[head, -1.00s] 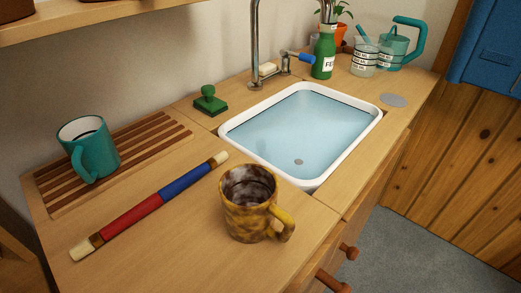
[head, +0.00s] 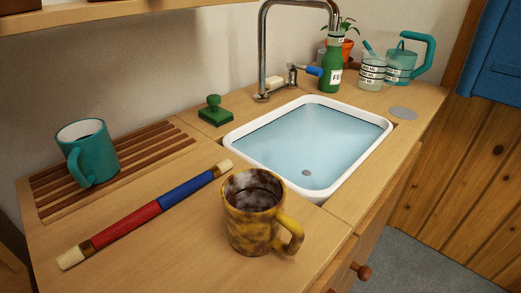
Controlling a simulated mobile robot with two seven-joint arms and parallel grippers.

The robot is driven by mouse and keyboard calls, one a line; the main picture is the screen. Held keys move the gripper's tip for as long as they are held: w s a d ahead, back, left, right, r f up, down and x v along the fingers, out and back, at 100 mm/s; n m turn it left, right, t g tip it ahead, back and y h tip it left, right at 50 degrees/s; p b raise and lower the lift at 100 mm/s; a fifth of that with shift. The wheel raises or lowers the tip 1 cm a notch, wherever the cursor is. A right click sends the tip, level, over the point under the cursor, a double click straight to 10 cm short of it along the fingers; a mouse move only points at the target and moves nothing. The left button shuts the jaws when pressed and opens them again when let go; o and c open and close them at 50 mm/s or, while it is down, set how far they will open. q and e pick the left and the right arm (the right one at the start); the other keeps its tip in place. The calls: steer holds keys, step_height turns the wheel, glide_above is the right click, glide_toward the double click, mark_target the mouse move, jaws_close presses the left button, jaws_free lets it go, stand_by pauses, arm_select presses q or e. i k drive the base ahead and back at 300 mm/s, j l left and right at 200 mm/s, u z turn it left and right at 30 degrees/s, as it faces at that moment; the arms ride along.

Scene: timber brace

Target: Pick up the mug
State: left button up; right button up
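A brown and yellow mottled mug (head: 250,220) stands upright on the wooden counter, near its front edge. Its handle points to the lower right and its inside looks dark with whitish smears. A second mug, teal (head: 92,158), stands upright on the slatted drying board at the left, its handle facing the front. No gripper shows in the head view.
A red and blue rod (head: 150,211) with pale ends lies slantwise between the mugs. Behind are the water-filled sink (head: 310,145), a tall tap (head: 264,50), a green stamp-like object (head: 214,110), a green bottle (head: 332,68) and a teal watering can (head: 402,62). Bare counter lies at front left.

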mark_target(253, 200)
steer(key=i+l+u, duration=0.15)
steer(key=u, duration=0.25)
steer(key=i+l+u, duration=0.15)
steer(key=u, duration=0.3)
